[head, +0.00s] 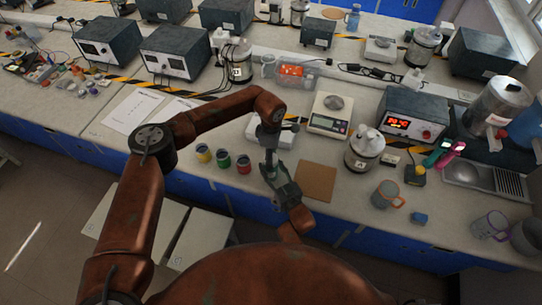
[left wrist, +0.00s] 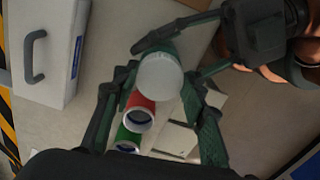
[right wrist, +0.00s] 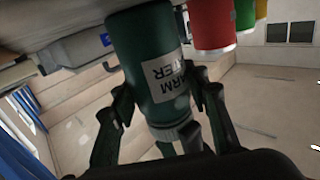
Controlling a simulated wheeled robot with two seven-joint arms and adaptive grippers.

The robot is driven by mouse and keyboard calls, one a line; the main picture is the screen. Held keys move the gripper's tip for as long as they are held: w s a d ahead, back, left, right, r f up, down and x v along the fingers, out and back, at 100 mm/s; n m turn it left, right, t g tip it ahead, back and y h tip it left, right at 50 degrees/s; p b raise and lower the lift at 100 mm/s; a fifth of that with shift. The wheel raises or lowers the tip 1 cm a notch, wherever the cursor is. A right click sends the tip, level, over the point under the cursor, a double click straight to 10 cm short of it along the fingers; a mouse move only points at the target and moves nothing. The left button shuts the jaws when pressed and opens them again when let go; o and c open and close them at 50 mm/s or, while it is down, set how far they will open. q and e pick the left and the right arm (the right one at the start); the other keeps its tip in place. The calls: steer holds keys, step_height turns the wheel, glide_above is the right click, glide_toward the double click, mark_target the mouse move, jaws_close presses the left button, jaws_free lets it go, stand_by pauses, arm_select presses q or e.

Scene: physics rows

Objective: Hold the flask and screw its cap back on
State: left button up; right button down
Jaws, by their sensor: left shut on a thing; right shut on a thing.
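The dark green flask (right wrist: 150,65) with a white "WARM WATER" label fills the middle of the right wrist view, which looks upside down. My right gripper (right wrist: 165,95) is shut on the flask. It also shows in the head view (head: 272,178), above the bench's front edge. The pale round cap (left wrist: 160,76) shows top-on in the left wrist view, at the mouth end of the flask. My left gripper (left wrist: 160,85) points down from above and is shut on the cap. I cannot tell whether the cap's threads are engaged.
Yellow (head: 203,153), green (head: 223,159) and red (head: 244,164) small pots stand just left of the grippers. A brown square board (head: 316,182) lies to the right. A scale (head: 330,117), a white-topped jar (head: 364,150) and a mug (head: 386,195) stand further right.

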arm_select(q)
steer(key=m, duration=0.7)
steer(key=shift+m, duration=0.4)
steer(key=m, duration=0.7)
steer(key=o, duration=0.8)
steer(key=shift+r, duration=2.25)
steer(key=shift+c, duration=0.5)
